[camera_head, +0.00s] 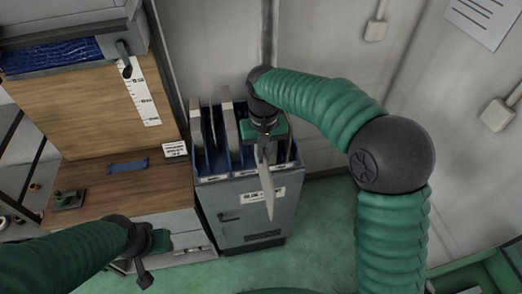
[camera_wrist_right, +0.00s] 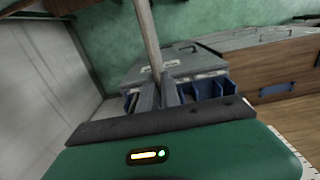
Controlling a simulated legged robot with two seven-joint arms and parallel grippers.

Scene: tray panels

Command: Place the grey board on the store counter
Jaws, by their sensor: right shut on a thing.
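The grey board (camera_head: 266,188) is thin and seen nearly edge-on. It hangs in my right gripper (camera_head: 263,143), in front of the rack cabinet's slotted top. In the right wrist view the board (camera_wrist_right: 150,38) stands out from between the closed fingers (camera_wrist_right: 158,95). The wooden counter (camera_head: 105,187) is at the left, beside the cabinet, and I take it for the store counter. My left gripper (camera_head: 148,262) is in front of the counter's lower front, with no object visible in it. Its finger opening is unclear.
The grey cabinet (camera_head: 240,215) has blue slots with several upright panels (camera_head: 228,125). Walls stand behind and right.

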